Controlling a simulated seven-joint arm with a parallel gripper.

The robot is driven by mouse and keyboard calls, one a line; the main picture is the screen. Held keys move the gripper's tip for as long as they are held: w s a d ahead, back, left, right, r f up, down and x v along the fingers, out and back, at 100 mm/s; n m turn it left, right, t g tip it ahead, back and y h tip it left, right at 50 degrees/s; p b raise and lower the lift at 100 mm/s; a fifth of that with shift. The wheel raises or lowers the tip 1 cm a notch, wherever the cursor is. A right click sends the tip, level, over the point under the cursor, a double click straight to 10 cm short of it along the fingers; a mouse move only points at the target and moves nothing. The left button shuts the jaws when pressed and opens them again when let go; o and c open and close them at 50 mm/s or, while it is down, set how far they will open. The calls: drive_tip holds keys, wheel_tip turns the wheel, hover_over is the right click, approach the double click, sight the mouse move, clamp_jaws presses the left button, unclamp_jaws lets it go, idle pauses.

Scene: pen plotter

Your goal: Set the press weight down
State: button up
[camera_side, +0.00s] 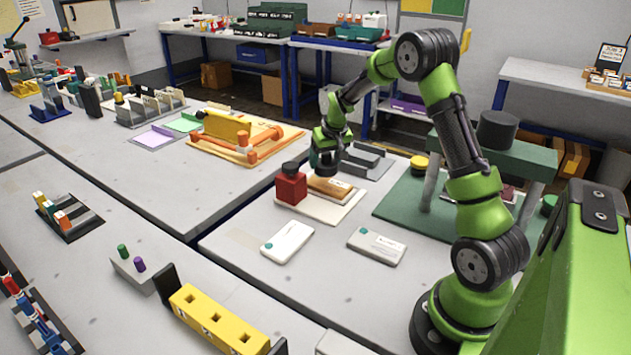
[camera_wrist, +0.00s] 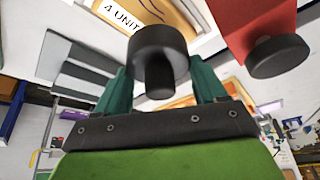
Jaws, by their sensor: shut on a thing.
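In the wrist view, a dark round weight with a narrower stem (camera_wrist: 160,45), which I take as the press weight, sits between the two teal fingers of my gripper (camera_wrist: 162,75). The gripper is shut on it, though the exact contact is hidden. In the side view the weight is small and dark, mostly lost against the fingers. The labelled block also shows in the wrist view (camera_wrist: 180,12), beyond the weight. Whether the weight touches anything below cannot be told.
A red block with a black knob (camera_side: 291,187) stands left of the brown block on a pale board (camera_side: 318,213). A grey slotted rack (camera_side: 368,160) is behind. A green stand bearing a dark cylinder (camera_side: 497,130) is right. Two pale slabs (camera_side: 287,241) lie in front.

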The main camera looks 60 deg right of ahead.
sight(325, 167)
drive_tip(key=shift+w+d, duration=0.25)
drive_tip(key=shift+w, duration=0.15)
drive_tip(key=shift+f, duration=1.7)
drive_tip(key=shift+f, duration=0.15)
drive_tip(key=o, duration=1.7)
drive_tip(key=shift+f, duration=0.1)
drive_tip(key=shift+o, duration=0.2)
